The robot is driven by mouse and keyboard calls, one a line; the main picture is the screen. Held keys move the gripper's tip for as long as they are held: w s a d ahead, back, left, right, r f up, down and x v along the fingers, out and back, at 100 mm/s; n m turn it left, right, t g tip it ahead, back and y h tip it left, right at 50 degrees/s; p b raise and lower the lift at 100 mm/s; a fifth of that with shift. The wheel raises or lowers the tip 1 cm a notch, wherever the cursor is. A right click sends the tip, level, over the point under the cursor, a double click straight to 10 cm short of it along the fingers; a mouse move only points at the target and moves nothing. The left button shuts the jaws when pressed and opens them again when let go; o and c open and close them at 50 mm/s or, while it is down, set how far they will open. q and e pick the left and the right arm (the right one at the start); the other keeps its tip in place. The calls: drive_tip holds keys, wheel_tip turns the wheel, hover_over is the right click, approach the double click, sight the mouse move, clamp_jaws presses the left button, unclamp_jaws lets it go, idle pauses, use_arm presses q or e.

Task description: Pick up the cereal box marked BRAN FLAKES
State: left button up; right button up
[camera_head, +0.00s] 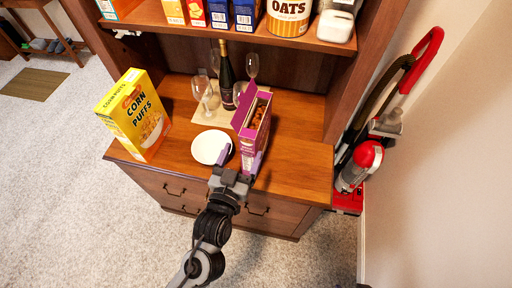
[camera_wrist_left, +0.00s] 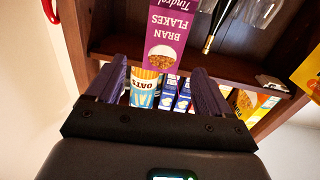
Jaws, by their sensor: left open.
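The purple BRAN FLAKES box (camera_head: 257,119) stands upright on the wooden counter, its top open with brown cereal showing. In the left wrist view the BRAN FLAKES box (camera_wrist_left: 167,35) appears upside down, its label facing the camera, beyond and between the fingertips. My left gripper (camera_head: 238,161) is open and empty at the near end of the box. It also shows in the left wrist view (camera_wrist_left: 160,75), with a finger on each side. I cannot tell whether either finger touches the box. My right gripper is not in view.
A white plate (camera_head: 211,147) lies just left of the box. Wine glasses (camera_head: 202,89) and a dark bottle (camera_head: 226,78) stand behind. A yellow CORN PUFFS box (camera_head: 135,115) is at left. The upper shelf holds an OATS canister (camera_head: 289,15). A red vacuum (camera_head: 368,157) stands right.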

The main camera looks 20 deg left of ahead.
sight(257, 139)
use_arm(q)
drive_tip(key=w+b, duration=0.1)
drive_tip(key=w, duration=0.9)
drive_tip(key=shift+a, duration=0.45)
drive_tip(key=shift+w+r, duration=0.1)
clamp_jaws()
